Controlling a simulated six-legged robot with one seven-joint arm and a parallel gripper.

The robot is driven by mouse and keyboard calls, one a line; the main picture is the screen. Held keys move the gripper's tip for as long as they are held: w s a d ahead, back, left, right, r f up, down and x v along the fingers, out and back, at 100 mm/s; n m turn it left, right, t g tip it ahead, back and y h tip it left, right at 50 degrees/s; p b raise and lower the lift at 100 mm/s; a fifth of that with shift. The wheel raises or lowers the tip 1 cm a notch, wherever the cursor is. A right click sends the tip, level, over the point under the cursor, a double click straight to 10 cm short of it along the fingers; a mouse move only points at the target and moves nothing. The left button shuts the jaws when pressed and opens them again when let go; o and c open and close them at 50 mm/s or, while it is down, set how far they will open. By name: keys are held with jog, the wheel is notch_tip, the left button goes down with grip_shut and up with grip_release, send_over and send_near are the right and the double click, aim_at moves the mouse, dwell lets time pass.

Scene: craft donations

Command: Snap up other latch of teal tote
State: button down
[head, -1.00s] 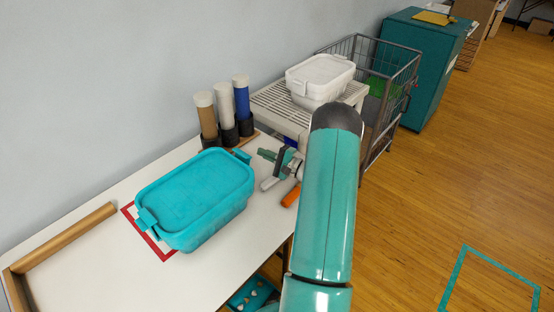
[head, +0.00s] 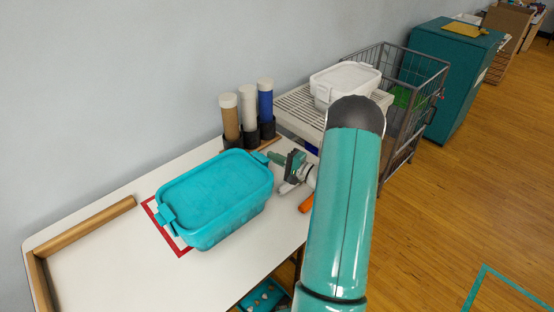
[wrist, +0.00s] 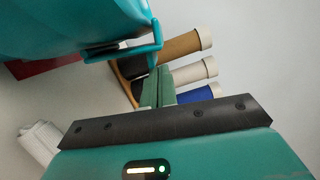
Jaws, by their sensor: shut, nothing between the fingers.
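The teal tote (head: 215,195) stands lidded on the white table in the head view. One latch (head: 167,217) shows at its left end; whether it is fastened is unclear. At the right end, my gripper (head: 273,157) is close beside the tote, its green fingers pointing left. In the wrist view the tote (wrist: 70,22) fills the upper left, and a latch flap (wrist: 125,50) juts out from its end. My shut fingers (wrist: 158,86) are just below and right of that flap, apparently apart from it, with nothing between them.
Brown (head: 230,120), white (head: 248,108) and blue (head: 265,102) tubes stand upright in black holders behind the gripper. A red outline (head: 180,250) lies under the tote. A white lidded tote (head: 345,82) sits on a slatted stand at the right. The table's front left is clear.

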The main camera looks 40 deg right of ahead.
jog(key=shift+a+r, duration=0.4)
jog(key=shift+r, duration=0.05)
jog(key=shift+d, duration=0.1)
jog(key=s+d, duration=0.6)
jog(key=s, duration=0.3)
jog(key=shift+s+d, duration=0.15)
jog(key=shift+s, duration=0.2)
